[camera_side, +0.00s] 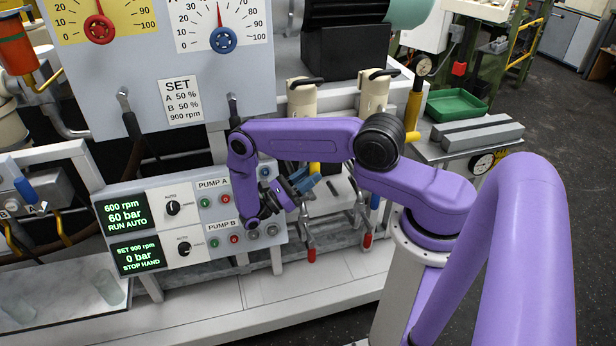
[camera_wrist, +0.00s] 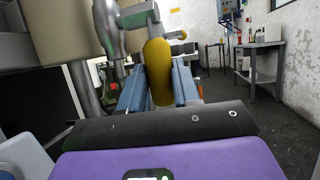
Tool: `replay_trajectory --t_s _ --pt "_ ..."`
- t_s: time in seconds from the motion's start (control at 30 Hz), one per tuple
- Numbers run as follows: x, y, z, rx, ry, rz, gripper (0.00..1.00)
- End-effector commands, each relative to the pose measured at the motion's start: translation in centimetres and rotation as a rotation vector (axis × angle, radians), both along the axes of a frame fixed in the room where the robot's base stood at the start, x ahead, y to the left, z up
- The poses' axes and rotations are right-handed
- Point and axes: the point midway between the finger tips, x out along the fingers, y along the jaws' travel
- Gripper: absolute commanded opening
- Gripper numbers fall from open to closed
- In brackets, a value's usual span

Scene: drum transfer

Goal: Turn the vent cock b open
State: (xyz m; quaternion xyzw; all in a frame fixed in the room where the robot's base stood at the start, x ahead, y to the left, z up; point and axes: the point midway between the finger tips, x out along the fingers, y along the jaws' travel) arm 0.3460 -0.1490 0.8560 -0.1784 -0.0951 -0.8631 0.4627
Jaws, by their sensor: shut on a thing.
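My gripper (camera_side: 303,181) is low in front of the pump bench in the side view, to the right of the pump panel. Its blue fingers are shut on a yellow lever handle (camera_wrist: 158,72), seen close up in the wrist view with a finger on each side. The handle stands roughly upright in that view, below a grey metal fitting (camera_wrist: 138,14). A bit of yellow (camera_side: 315,167) shows just behind the fingers in the side view. No label shows on the held handle, so I cannot read whether it is vent cock b. Its valve body is mostly hidden.
The pump panel (camera_side: 190,222) reads RUN AUTO, 60 bar above and STOP HAND, 0 bar below. Red-tipped levers (camera_side: 311,255) (camera_side: 367,240) hang beneath my arm and to its right. A green tray (camera_side: 458,105) sits at right.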

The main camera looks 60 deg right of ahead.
Motion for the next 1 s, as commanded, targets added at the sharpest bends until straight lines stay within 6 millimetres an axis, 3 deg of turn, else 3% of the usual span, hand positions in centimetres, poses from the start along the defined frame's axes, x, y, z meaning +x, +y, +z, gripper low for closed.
replay_trajectory --t_s 0.07,0.1,0.17,0.2,0.57,1.0 --pt "-0.2 -0.2 -0.1 0.001 0.005 -0.006 0.0" --pt "-0.2 -0.2 0.0 0.001 0.005 -0.006 0.35" --pt "-0.2 -0.2 0.0 0.001 0.005 -0.006 0.54" --pt "-0.2 -0.2 0.0 0.002 0.005 -0.006 0.57" --pt "0.0 0.0 0.0 0.013 -0.01 -0.003 0.57" --pt "1.4 1.4 1.0 0.216 -0.216 -0.001 0.57"
